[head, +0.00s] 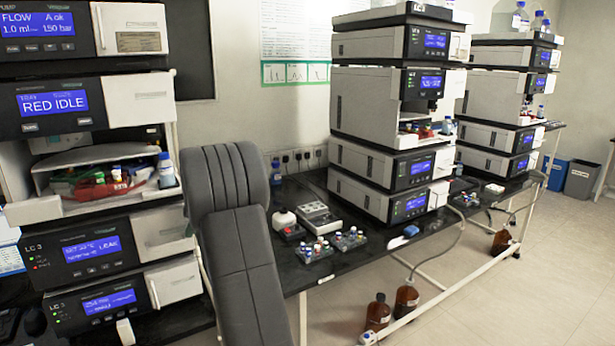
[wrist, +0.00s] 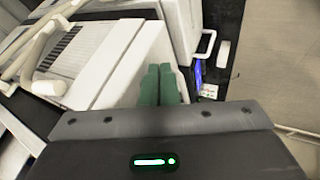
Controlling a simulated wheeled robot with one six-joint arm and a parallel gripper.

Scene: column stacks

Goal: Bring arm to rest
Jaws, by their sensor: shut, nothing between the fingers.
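My gripper (wrist: 159,86) shows in the wrist view, with its two green fingers shut together and nothing between them. A white instrument casing (wrist: 105,75) lies beyond and to the left of the fingers. I cannot tell whether the fingers touch it. In the head view my grey padded arm (head: 240,250) stands folded in front of the bench, left of the middle. The gripper itself does not show in the head view.
Instrument stacks stand at the left (head: 100,235), the middle (head: 380,160) and the right (head: 500,100). The black bench (head: 350,262) holds vial racks (head: 313,250). Brown bottles (head: 406,298) stand on the floor below. The floor (head: 540,290) at the right front is clear.

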